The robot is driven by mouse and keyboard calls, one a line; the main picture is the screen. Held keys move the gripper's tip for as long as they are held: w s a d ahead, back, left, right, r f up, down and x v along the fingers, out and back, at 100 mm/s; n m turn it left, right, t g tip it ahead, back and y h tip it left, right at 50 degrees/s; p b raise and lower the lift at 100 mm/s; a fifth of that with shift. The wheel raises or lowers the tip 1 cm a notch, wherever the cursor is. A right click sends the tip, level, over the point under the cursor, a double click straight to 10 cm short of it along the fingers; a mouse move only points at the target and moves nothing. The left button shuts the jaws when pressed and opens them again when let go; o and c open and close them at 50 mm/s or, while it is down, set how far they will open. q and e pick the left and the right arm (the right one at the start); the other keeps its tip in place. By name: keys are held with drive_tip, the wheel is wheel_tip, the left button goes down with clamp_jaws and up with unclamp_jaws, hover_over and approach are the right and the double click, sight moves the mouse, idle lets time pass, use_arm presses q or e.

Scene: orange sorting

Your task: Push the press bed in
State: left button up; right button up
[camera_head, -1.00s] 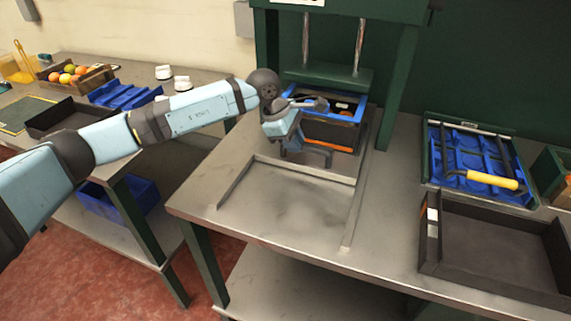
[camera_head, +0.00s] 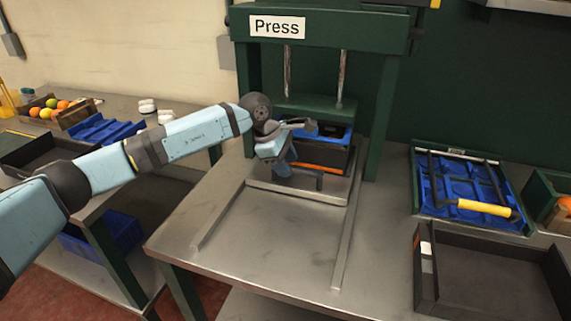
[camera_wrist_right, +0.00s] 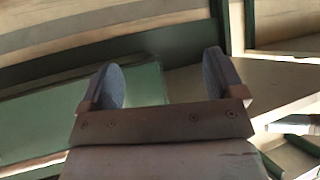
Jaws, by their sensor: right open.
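The press (camera_head: 318,104) is a green frame with a "Press" sign and two metal rods above a flat plate. Below the plate sits the press bed (camera_head: 322,157), carrying a dark box with a blue rim and an orange strip low on its front. My right gripper (camera_wrist_right: 162,80) shows only in the right wrist view, open and empty.
Metal rails (camera_head: 345,235) frame a clear area of table in front of the press. On the right are a blue tray (camera_head: 462,180) with a yellow-handled tool and a black tray (camera_head: 490,275). A fruit crate (camera_head: 72,110) stands on the left table.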

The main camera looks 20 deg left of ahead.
use_arm(q)
drive_tip(key=shift+s, duration=0.1)
drive_tip(key=v, duration=1.3)
drive_tip(key=shift+a+r, duration=0.15)
drive_tip(key=shift+r, duration=0.15)
